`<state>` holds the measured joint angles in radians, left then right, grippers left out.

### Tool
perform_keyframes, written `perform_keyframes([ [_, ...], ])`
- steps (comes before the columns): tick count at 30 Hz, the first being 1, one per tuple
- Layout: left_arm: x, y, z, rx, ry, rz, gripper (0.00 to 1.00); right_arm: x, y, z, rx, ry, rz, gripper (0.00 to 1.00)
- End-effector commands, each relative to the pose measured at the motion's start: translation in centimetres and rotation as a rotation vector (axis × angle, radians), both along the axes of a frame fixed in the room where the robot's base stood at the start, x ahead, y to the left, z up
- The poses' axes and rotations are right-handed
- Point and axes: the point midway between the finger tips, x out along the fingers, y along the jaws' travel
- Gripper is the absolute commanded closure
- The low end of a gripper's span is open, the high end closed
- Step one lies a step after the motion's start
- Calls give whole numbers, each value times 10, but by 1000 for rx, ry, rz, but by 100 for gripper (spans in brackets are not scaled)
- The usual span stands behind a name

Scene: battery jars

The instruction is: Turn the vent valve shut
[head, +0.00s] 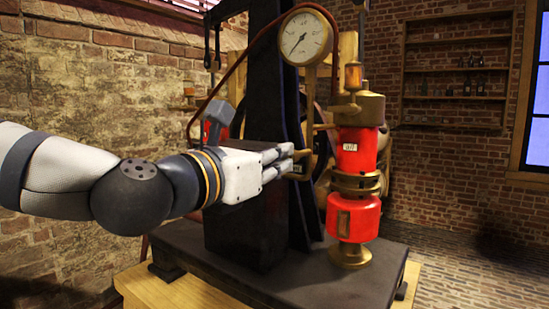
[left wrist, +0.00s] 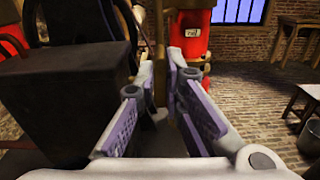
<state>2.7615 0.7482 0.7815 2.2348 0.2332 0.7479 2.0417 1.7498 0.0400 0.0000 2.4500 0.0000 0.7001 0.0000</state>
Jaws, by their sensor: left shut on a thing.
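My left gripper (head: 292,160) reaches in from the left to the red and brass machine. Its fingers are closed on a small brass part, which I take to be the vent valve (head: 320,145), beside the dark upright. The fingertips hide much of it. In the left wrist view the two purple-padded fingers (left wrist: 160,75) converge at the tips, and what lies between them is hard to make out. How far the valve is turned cannot be told. My right gripper is not in view.
A red cylinder (head: 357,150) with brass fittings stands close to the right of the fingers. A round gauge (head: 305,37) hangs above. The dark upright (head: 270,90) rises from a black base plate (head: 215,265). A table (left wrist: 305,92) stands off to the right in the left wrist view.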

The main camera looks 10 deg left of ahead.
Motion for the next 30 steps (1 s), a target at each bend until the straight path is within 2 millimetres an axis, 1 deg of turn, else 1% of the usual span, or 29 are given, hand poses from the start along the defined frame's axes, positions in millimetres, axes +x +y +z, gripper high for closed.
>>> perform_keyframes([
  [8, 0, -1, -1, 171, -68, 0, 100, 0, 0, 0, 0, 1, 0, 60],
  [30, -1, -3, -2, 824, -337, 2, 100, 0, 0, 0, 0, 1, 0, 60],
])
